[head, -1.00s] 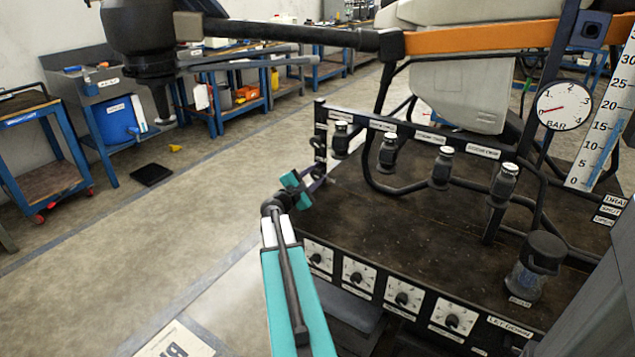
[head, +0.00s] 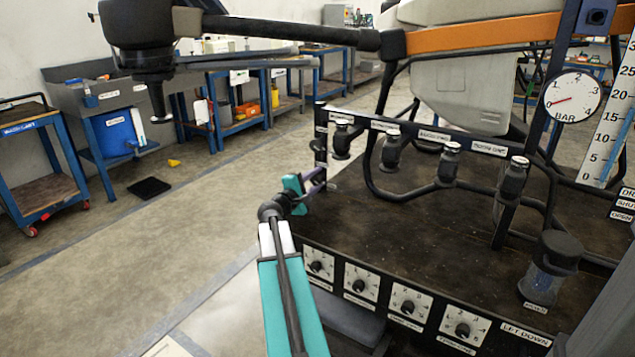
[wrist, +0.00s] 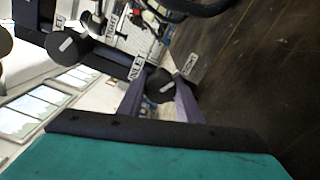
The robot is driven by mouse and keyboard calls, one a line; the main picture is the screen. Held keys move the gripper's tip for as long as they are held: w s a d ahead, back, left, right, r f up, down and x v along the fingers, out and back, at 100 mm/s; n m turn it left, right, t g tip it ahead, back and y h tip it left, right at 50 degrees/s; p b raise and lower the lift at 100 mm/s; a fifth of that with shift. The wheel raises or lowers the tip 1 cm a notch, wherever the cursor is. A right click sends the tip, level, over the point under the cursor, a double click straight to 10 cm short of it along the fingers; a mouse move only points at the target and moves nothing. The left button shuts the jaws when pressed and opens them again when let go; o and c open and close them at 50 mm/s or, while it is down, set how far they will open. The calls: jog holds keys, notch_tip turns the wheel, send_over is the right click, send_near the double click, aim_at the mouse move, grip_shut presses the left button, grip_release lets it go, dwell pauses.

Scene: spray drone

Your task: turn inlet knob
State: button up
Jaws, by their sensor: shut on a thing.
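The inlet knob (wrist: 160,86) is a round black knob with a pale mark on its face. In the wrist view it sits between my two purple fingers, beside a label reading INLET (wrist: 136,68). My gripper (wrist: 160,100) is shut on it. In the head view my gripper (head: 318,180) reaches the left end post of the black frame, low on the post. The knob itself is hard to make out there, hidden by the post and fingers.
Another black knob (wrist: 68,46) is near in the wrist view. Several dark valves hang along the labelled rail (head: 430,137). Dials (head: 409,306) line the bench front. A gauge (head: 571,96) and a clear-bowled filter (head: 548,275) stand right.

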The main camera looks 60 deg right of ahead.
jog(key=shift+f, duration=0.1)
jog(key=o, duration=1)
jog(key=shift+o, duration=0.2)
jog(key=shift+a, duration=0.1)
jog(key=a+p, duration=0.1)
jog(key=a, duration=1.2)
jog(key=shift+a+p, duration=0.3)
